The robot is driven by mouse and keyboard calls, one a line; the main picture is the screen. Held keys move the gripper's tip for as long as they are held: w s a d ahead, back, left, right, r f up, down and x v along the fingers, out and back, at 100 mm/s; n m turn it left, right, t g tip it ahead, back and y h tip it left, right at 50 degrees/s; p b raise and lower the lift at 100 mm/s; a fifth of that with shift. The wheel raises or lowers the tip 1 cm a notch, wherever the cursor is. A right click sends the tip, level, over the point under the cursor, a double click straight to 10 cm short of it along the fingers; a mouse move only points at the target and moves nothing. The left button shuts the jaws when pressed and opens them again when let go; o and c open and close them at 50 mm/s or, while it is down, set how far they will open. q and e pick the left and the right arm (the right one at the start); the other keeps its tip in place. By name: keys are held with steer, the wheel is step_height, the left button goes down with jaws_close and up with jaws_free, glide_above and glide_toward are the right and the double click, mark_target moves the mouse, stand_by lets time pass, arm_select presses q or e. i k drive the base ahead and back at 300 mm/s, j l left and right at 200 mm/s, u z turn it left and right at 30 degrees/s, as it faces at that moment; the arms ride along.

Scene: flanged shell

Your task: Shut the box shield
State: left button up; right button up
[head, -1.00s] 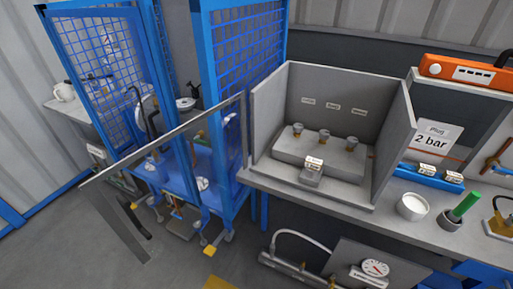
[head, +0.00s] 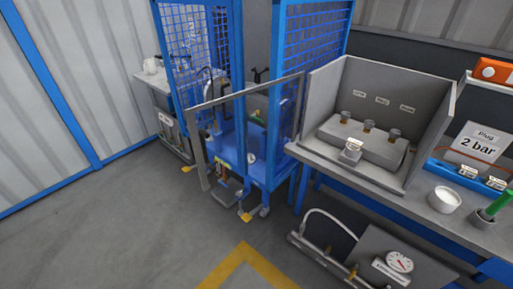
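A grey open-fronted box (head: 334,88) stands on the bench at the right of the head view. Its shield looks to be the clear panel in a grey frame (head: 248,89). The shield stands swung wide open, reaching out to the left from the box's left front edge, across the front of a blue mesh cage. Inside the box is a grey block (head: 365,143) with several small fittings on top. Neither of my grippers shows in the view.
The blue mesh cage (head: 238,60) stands behind the shield. The bench holds a white cup (head: 444,199), a green-handled tool (head: 494,205) and a "2 bar" sign (head: 478,146). A gauge (head: 399,262) sits low in front. The grey floor (head: 110,230) at the left is clear.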

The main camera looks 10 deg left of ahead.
mark_target(200, 154)
steer(key=k+z, duration=0.1)
steer(key=z, duration=1.5)
steer(key=j+z, duration=0.15)
steer(key=j, duration=0.35)
steer(key=k+j+z, duration=0.15)
steer(key=j, duration=0.4)
steer(key=j+z, duration=0.15)
steer(key=j, duration=0.35)
steer(key=k+j, duration=0.1)
steer(key=j, duration=0.3)
steer(key=k+j, duration=0.1)
steer(key=j, duration=0.35)
steer(key=k+j, duration=0.1)
steer(key=j, duration=0.3)
steer(key=k+j, duration=0.1)
steer(key=j, duration=0.35)
steer(key=k+j, duration=0.1)
steer(key=j, duration=0.3)
